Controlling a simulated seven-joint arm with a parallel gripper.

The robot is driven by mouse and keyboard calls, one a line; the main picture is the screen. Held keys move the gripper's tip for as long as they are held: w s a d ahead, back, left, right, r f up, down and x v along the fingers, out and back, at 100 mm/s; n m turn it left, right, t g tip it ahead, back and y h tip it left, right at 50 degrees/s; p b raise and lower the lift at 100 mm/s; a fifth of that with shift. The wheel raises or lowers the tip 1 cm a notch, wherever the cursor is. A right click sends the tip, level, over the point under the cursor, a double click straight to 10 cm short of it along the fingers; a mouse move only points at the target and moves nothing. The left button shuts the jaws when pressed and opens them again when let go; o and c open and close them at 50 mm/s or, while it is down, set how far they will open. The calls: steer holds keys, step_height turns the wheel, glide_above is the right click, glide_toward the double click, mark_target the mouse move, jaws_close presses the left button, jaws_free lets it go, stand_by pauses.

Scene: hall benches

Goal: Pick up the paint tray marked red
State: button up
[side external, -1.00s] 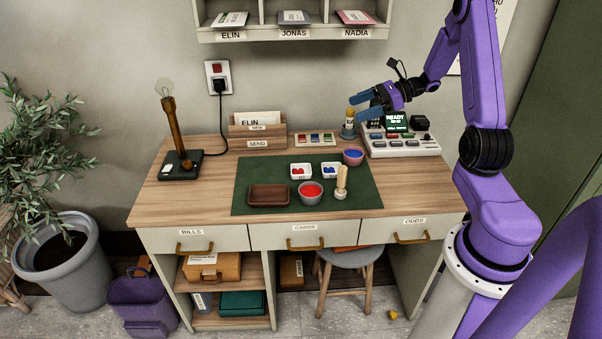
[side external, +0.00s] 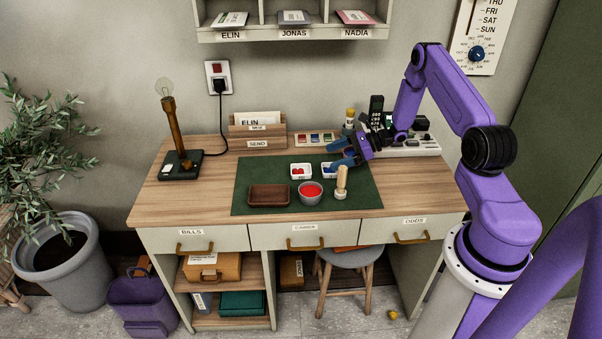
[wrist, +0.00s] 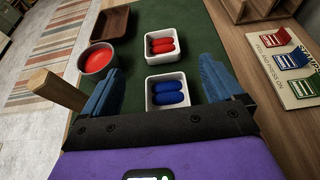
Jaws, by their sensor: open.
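The white tray with red pieces (side external: 300,170) stands on the green mat (side external: 245,180); it also shows in the wrist view (wrist: 148,48). A like white tray with blue pieces (wrist: 150,100) stands beside it, nearer my gripper. My gripper (side external: 337,158) is open and empty, low over the mat's right part. In the wrist view its blue fingers (wrist: 160,72) flank the view of the blue-piece tray. The red-piece tray lies beyond the fingertips. In the side view my gripper partly covers the blue-piece tray (side external: 327,174). Any lettering on the trays is too small to read.
A grey bowl of red (side external: 311,194), a wooden-handled tool (side external: 341,182) and a brown tray (side external: 269,205) stand in front of the white trays. A stamp rack (side external: 316,139) and a letter holder (side external: 257,140) stand behind. The desk's left front is bare.

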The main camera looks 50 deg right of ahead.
glide_toward(292, 172)
steer(key=x, duration=0.5)
steer(key=shift+s+a+r, duration=0.1)
steer(key=shift+a+r, duration=0.05)
steer(key=shift+a, duration=0.2)
steer(key=c, duration=1.1)
